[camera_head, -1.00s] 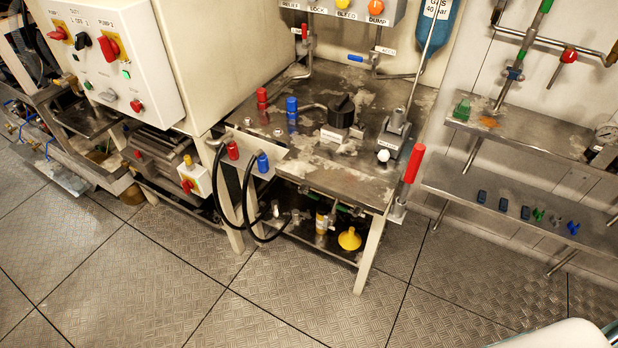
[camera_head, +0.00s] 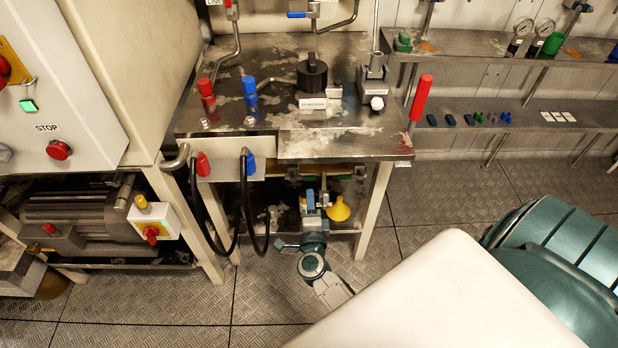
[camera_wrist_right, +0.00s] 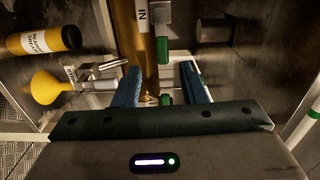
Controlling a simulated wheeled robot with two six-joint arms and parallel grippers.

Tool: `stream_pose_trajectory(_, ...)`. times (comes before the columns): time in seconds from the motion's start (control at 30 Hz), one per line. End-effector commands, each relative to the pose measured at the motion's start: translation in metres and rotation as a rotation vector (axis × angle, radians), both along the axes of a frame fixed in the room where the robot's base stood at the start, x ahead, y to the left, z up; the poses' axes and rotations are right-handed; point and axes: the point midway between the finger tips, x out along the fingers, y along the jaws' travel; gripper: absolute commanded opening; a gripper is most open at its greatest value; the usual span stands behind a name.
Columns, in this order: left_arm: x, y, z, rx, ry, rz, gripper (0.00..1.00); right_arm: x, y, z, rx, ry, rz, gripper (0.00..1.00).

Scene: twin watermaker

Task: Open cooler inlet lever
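In the right wrist view, a green lever handle (camera_wrist_right: 163,50) sits on a metal valve beside a label reading "IN" and a copper-coloured cylinder (camera_wrist_right: 132,30). A second, smaller green handle (camera_wrist_right: 166,100) shows lower, between the fingers in the picture. My right gripper (camera_wrist_right: 160,88) is open, its two blue fingers apart, with nothing visibly clamped. In the head view my right gripper (camera_head: 317,196) reaches under the steel bench, in front of the lower shelf; it hides much of the valves there. I cannot tell whether it touches a handle. My left gripper is not in view.
Black hoses (camera_head: 250,215) hang to the left. The steel bench top (camera_head: 345,146) is overhead, with bench legs (camera_head: 374,212) either side.

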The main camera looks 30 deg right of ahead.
Motion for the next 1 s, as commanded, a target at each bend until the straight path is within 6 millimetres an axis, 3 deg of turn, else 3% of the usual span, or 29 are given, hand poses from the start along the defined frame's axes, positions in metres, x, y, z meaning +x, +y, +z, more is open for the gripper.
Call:
stream_pose_trajectory(0.17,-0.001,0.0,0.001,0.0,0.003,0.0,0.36,0.014,-0.01,0.006,0.018,-0.018,-0.013,0.38)
stream_pose_trajectory(0.6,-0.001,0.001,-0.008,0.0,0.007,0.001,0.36,0.079,-0.05,0.004,0.016,-0.014,-0.01,0.38)
stream_pose_trajectory(1.0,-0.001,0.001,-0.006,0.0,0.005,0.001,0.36,0.092,-0.058,0.003,0.017,-0.013,-0.01,0.38)
